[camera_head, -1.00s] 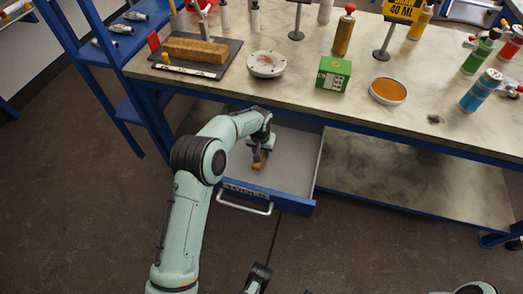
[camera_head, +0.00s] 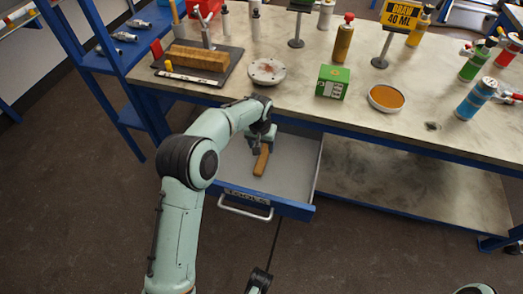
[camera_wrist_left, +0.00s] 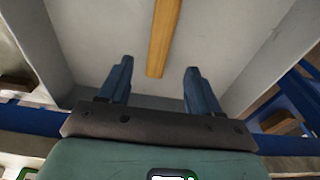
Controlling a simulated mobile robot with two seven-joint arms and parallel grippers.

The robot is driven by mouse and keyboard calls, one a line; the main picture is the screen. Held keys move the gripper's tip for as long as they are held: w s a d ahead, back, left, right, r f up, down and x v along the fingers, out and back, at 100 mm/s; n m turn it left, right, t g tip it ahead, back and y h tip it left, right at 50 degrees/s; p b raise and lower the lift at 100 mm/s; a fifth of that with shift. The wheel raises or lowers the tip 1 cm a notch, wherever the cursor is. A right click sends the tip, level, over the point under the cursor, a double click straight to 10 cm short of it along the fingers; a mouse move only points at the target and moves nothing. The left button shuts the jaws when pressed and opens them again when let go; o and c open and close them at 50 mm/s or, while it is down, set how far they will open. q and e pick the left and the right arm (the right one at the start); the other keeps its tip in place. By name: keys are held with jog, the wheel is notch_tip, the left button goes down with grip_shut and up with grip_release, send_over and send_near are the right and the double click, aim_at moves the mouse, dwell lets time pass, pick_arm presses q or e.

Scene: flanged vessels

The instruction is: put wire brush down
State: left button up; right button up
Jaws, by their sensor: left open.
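The wire brush (camera_head: 261,160) lies in the open drawer (camera_head: 285,190) under the bench. Its long wooden handle also shows in the left wrist view (camera_wrist_left: 163,38), flat on the pale drawer floor; its bristles cannot be made out. My left gripper (camera_head: 262,142) is above the drawer, over the brush's back end. A dark part at the bottom edge of the head view (camera_head: 258,281) looks like my right gripper, mostly cut off.
The bench top (camera_head: 300,105) overhangs the drawer's back. On it stand a dark tray with a brown block (camera_head: 200,58), a round flange (camera_head: 266,71), a green box (camera_head: 332,82), an orange-filled dish (camera_head: 386,97) and several bottles. Most of the drawer floor around the brush is bare.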

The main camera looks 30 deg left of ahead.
pick_arm(q)
jog(key=shift+s+r, duration=0.2)
jog(key=shift+r, duration=1.15)
